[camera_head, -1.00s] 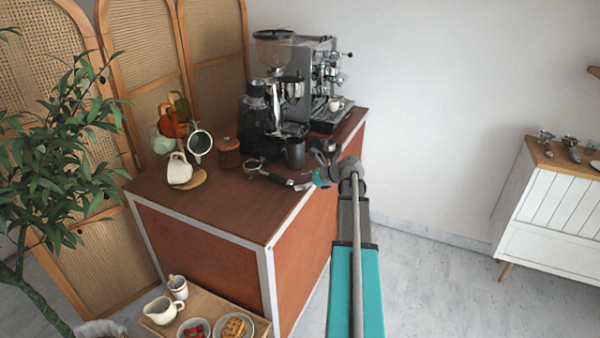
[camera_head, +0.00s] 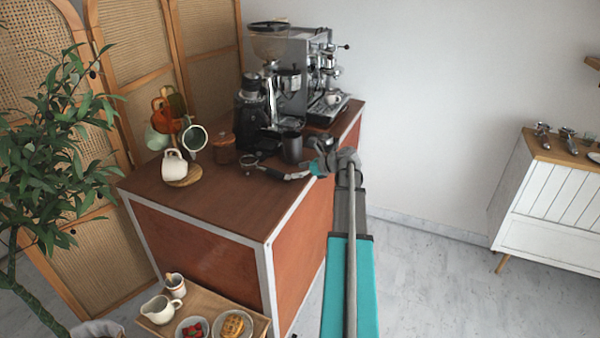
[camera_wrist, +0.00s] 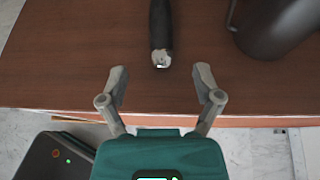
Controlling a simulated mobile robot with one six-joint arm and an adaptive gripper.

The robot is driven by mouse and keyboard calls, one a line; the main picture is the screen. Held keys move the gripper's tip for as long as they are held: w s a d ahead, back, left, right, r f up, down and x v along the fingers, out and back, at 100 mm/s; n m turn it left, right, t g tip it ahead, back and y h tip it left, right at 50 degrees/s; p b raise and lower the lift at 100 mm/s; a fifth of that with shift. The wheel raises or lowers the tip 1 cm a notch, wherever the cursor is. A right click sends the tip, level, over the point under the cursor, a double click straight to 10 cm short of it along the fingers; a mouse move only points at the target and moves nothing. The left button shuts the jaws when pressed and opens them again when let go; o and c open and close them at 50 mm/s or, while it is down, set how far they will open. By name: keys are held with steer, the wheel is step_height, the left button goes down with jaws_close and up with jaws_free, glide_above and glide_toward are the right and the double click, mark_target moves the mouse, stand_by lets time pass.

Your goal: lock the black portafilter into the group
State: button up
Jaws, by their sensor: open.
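The black portafilter lies on the brown cart top; its metal basket end (camera_head: 250,162) shows in the head view, its handle pointing right toward my gripper (camera_head: 298,175). In the wrist view the black handle (camera_wrist: 160,25) points straight down the picture, its pale end cap just ahead of my fingertips. My gripper (camera_wrist: 161,75) is open and empty, its two fingers spread on either side of the handle's line. The espresso machine (camera_head: 300,60) with its group (camera_head: 329,66) stands at the cart's far end. A small cup sits on its drip tray.
A grinder (camera_head: 270,85) and a dark metal cup (camera_head: 292,148) stand behind the portafilter. A dark rounded vessel (camera_wrist: 275,25) is right of the handle in the wrist view. A mug tree with cups (camera_head: 180,160) stands left. The cart's front top (camera_head: 225,210) is clear.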

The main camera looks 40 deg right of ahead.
mark_target(280, 172)
steer(key=b+x, duration=0.2)
steer(key=x, duration=0.3)
steer(key=shift+w+a+f, duration=0.1)
steer(key=shift+w+f, duration=0.1)
steer(key=shift+w, duration=0.1)
steer(key=shift+b+x, duration=0.55)
steer(key=shift+x, duration=0.5)
steer(key=shift+w+r, duration=0.1)
steer(key=shift+w, duration=0.05)
jaws_close()
steer(key=shift+r, duration=0.1)
